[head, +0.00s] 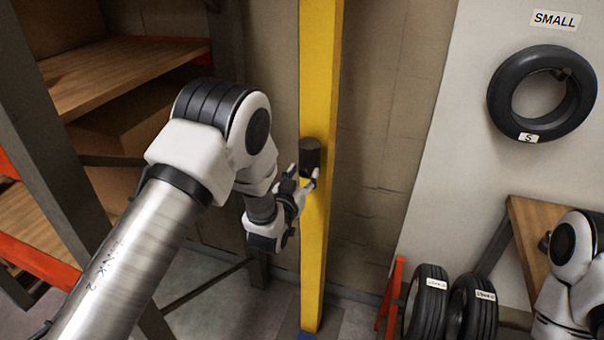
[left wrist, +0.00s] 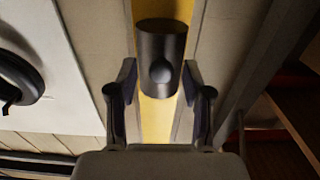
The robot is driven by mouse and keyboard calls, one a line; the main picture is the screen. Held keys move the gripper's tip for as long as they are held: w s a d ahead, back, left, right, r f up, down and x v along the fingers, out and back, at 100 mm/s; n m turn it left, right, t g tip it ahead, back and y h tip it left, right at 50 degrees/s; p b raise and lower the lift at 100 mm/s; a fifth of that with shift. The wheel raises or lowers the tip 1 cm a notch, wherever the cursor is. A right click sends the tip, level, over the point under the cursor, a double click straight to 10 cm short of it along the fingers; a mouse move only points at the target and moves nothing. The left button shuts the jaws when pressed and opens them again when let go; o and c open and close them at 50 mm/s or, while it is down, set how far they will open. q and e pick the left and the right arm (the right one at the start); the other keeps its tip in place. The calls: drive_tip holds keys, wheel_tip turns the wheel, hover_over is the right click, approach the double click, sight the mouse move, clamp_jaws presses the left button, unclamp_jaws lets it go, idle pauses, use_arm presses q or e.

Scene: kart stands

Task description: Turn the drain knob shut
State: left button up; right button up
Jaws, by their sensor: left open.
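A dark cylindrical knob (head: 310,157) sits on the yellow upright post (head: 321,60). I take it to be the drain knob; no label on it shows. In the left wrist view the knob (left wrist: 161,62) is at the upper middle, in front of the yellow strip. My left gripper (head: 304,180) is open, just below the knob in the head view. In the left wrist view its fingers (left wrist: 158,83) stand apart on either side of the knob's lower end, with gaps visible.
Wooden shelves (head: 125,72) with dark uprights stand at the left. A white board at the right holds a small tyre (head: 543,93) under a "SMALL" sign (head: 556,19). Several tyres (head: 428,300) stand on the floor beside a wooden table (head: 533,222).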

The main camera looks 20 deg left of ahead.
use_arm(q)
drive_tip(key=shift+w+f, duration=0.1)
clamp_jaws()
